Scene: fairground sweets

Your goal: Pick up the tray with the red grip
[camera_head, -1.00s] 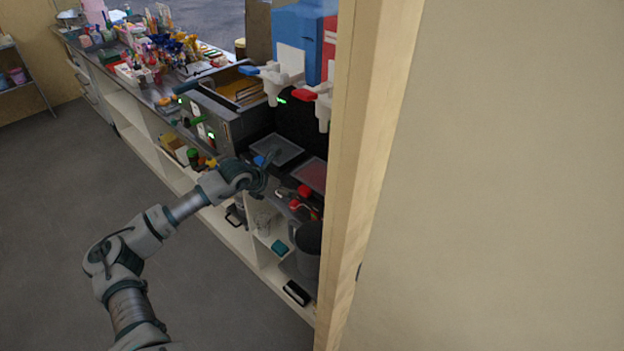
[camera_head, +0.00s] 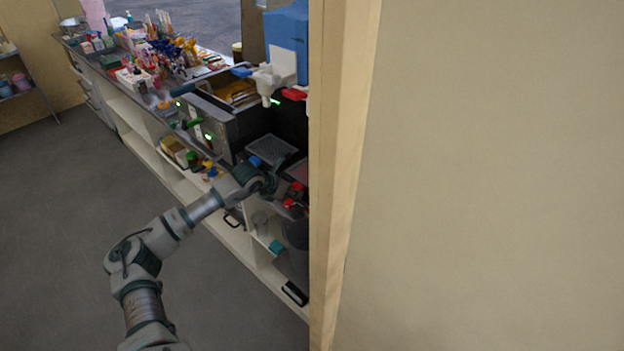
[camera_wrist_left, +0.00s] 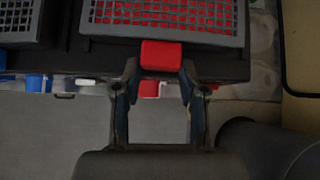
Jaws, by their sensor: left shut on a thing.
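The tray with the red grip shows in the wrist view as a dark tray with a grey grate over red (camera_wrist_left: 200,22). Its red grip (camera_wrist_left: 162,55) sticks out at its front, between the fingertips of my left gripper (camera_wrist_left: 160,72). The gripper is shut on this grip. In the head view my left gripper (camera_head: 272,184) is at the counter front beside the red-grip tray (camera_head: 297,171), which the post partly hides. A second tray with a grey grate (camera_head: 271,150) and a blue grip (camera_head: 254,161) lies farther left. My right gripper is out of view.
A wooden post (camera_head: 335,180) and wall close off the right side. A blue dispenser (camera_head: 287,35) stands above the trays. A dark machine (camera_head: 225,125) and crowded sweets stand farther along the counter. The floor (camera_head: 60,220) at left is clear.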

